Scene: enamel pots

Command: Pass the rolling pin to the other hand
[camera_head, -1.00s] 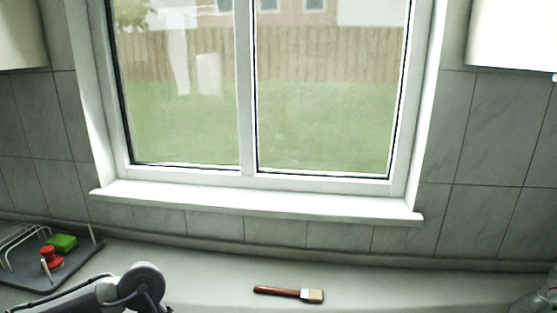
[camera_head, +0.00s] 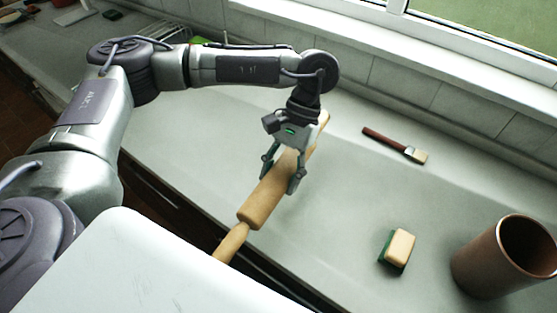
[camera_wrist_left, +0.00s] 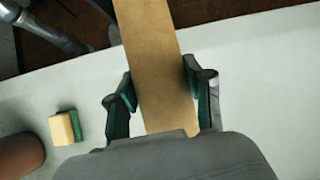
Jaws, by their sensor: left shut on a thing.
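The wooden rolling pin (camera_head: 268,198) is held in my left gripper (camera_head: 283,184), whose two fingers sit on either side of its barrel. It lies at a slant in the head view, with one handle (camera_head: 231,242) toward the counter's front edge and the far end behind the gripper. In the left wrist view the barrel (camera_wrist_left: 158,75) runs between the fingers of the left gripper (camera_wrist_left: 160,95). The pin appears above the counter; its exact height is hard to tell. My right gripper is not in view.
On the counter (camera_head: 335,185) are a brush (camera_head: 395,145) with a dark red handle, a sponge (camera_head: 399,248) with a green side, and a brown cylindrical pot (camera_head: 488,262) at the right. The sponge also shows in the left wrist view (camera_wrist_left: 62,129). A window sill (camera_head: 420,55) runs behind.

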